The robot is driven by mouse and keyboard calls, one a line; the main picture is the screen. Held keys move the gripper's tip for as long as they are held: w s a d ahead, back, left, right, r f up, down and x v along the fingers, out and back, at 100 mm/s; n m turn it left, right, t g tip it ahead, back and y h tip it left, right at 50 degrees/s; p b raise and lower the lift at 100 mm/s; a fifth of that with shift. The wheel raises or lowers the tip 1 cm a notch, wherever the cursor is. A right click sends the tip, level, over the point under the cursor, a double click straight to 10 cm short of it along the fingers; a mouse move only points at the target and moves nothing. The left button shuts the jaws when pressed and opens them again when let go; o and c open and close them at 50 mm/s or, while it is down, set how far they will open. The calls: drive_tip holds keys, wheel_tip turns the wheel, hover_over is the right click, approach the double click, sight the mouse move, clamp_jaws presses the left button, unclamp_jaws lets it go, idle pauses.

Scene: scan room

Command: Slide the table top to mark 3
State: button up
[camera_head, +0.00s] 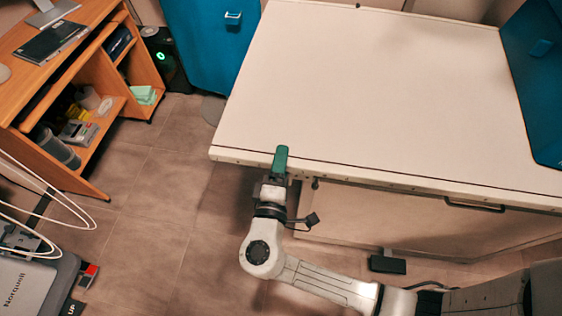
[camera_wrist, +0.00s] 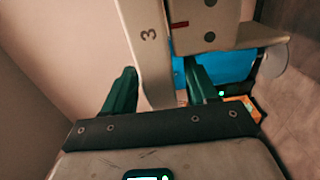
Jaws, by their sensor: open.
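The white table top (camera_head: 370,90) fills the right half of the head view, with a dark line along its near edge. My gripper (camera_head: 281,153) is at that near edge, close to its left corner. In the wrist view my gripper (camera_wrist: 159,68) is open, with a pale strip (camera_wrist: 152,65) reaching between its two green fingers. The strip carries the printed number 3 (camera_wrist: 149,34). Right of it is a pale plate (camera_wrist: 222,28) with dark holes and a short red line (camera_wrist: 180,24) near the number. I cannot tell whether either finger touches the strip.
A dark handle (camera_head: 475,206) and a black pedal (camera_head: 387,264) are below the near edge. A blue cabinet (camera_head: 208,45) stands behind, a blue box (camera_head: 540,80) at the right. An orange desk (camera_head: 60,75) is at left. Tiled floor (camera_head: 150,190) between is open.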

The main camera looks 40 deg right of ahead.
drive_tip(key=b+v, duration=0.1)
drive_tip(key=v, duration=1)
drive_tip(key=shift+b, duration=0.35)
